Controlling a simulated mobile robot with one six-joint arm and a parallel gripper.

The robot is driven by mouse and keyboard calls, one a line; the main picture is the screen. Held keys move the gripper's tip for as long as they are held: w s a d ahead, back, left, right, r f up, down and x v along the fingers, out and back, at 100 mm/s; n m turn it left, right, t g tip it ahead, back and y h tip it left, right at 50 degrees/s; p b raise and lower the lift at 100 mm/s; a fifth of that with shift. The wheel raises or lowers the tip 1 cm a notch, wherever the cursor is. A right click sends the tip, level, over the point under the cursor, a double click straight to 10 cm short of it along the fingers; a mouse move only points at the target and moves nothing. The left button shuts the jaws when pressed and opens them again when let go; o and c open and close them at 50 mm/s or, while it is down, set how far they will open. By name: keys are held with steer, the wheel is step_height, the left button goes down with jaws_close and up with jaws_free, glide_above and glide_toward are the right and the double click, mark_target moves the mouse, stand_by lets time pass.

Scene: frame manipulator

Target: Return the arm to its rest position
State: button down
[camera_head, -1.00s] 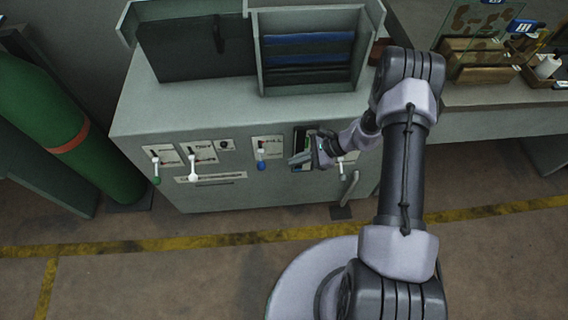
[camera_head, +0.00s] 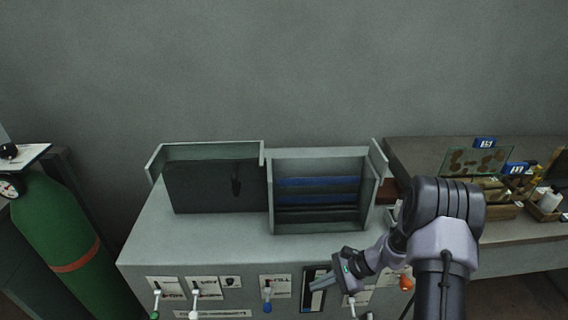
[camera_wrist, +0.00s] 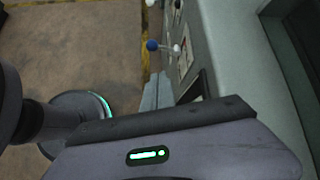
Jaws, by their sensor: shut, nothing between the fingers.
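My arm reaches in from the lower right of the head view, bent at a dark grey joint. My gripper (camera_head: 318,284) is shut and empty. In the head view it overlaps the dark panel (camera_head: 309,299) on the front of the grey cabinet (camera_head: 150,245); I cannot tell whether it touches. In the wrist view the gripper's dark body with green lights fills the bottom, and its pale fingers (camera_wrist: 155,92) point along the cabinet front.
Levers line the cabinet front, including a blue-tipped one (camera_head: 267,306), also in the wrist view (camera_wrist: 152,45). Open boxes stand on top. A green cylinder (camera_head: 55,225) is at left. A side bench (camera_head: 420,150) with small items is at right. The wall above is bare.

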steer(key=s+a+r+n+h, duration=0.2)
steer(key=s+r+n, duration=0.1)
steer(key=r, duration=0.8)
steer(key=s+a+r+n+h, duration=0.1)
steer(key=s+a+r+n, duration=0.15)
steer(key=r, duration=0.95)
steer(key=s+r+n+t+h, duration=0.2)
steer(key=s+r, duration=0.3)
steer(key=s, duration=0.3)
steer(key=s+r+n+t+h, duration=0.2)
steer(key=s+r+n, duration=0.2)
steer(key=s, duration=0.5)
steer(key=shift+s+d+r+t, duration=0.15)
steer(key=shift+d+r+t, duration=0.2)
steer(key=shift+r, duration=0.55)
stand_by(3.1)
